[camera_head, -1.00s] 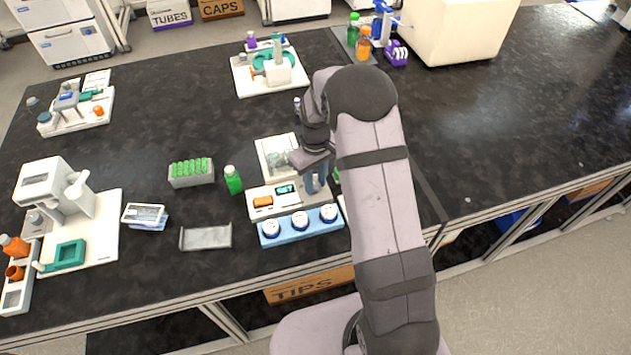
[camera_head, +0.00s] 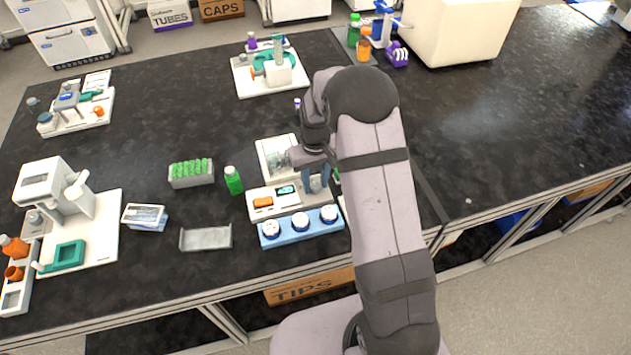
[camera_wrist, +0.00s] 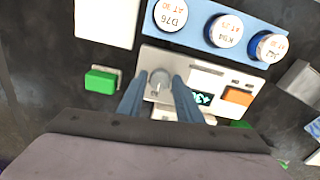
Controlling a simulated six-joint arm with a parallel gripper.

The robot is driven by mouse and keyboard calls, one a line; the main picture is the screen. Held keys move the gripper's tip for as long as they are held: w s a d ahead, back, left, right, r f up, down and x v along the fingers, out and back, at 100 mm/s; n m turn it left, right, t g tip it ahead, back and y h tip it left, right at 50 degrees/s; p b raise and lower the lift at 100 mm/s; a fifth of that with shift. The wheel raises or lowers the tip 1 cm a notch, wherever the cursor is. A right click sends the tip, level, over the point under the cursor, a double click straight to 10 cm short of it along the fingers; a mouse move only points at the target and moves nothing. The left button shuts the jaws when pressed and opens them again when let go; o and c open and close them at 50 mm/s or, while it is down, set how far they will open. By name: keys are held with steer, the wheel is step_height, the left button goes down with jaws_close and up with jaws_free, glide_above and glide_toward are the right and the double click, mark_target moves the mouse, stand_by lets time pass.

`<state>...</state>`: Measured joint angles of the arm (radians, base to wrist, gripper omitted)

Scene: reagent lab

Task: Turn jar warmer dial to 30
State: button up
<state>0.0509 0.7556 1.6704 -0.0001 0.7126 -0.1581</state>
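The jar warmer (camera_head: 288,196) is a pale unit near the front of the bench, with a lit display (camera_wrist: 204,98) and an orange block (camera_wrist: 237,97) on its panel. I cannot read the display surely. Its grey round dial (camera_wrist: 160,79) shows in the wrist view, with a pointer mark on it; in the head view my gripper mostly hides it. My gripper (camera_wrist: 158,82) is open, its two blue fingers apart, one on each side of the dial. I cannot tell whether either finger touches it.
A blue rack (camera_head: 300,228) with three white-capped, labelled jars stands along the warmer's front. An empty grey tray (camera_head: 206,238) lies front left. The bench's right side is mostly clear.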

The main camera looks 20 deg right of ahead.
mark_target(315, 186)
steer(key=shift+o, duration=0.9)
steer(key=shift+r, duration=0.1)
steer(key=shift+r+b, duration=1.1)
steer(key=shift+r, duration=2.5)
steer(key=s+a+r+m, duration=0.1)
steer(key=s+a, duration=0.1)
steer(key=s, duration=2.1)
steer(key=shift+s+a, duration=0.15)
steer(key=shift+s, duration=0.1)
